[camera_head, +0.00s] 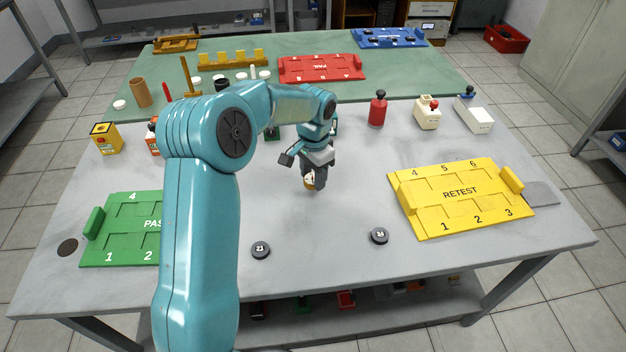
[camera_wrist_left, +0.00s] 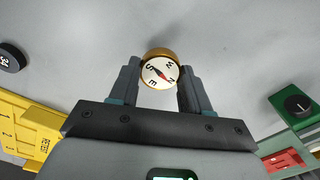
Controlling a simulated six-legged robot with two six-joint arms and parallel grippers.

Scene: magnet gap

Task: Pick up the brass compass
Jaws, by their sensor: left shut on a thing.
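The brass compass (camera_wrist_left: 161,70) is between the fingertips of my left gripper (camera_wrist_left: 160,85) in the left wrist view. Its white dial with a red and dark needle faces the wrist camera. In the head view the compass (camera_head: 309,181) shows at the tips of my left gripper (camera_head: 312,178), over the middle of the grey table. The gripper is shut on it. I cannot tell whether the compass touches the table. My right gripper is not in either view.
Two dark numbered discs (camera_head: 261,250) (camera_head: 379,236) lie in front of the gripper. A yellow RETEST tray (camera_head: 408,203) is at right, a green PASS tray (camera_head: 95,250) at left. A red FAIL tray (camera_head: 321,68) and bottles (camera_head: 377,110) stand farther back. Table around the compass is clear.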

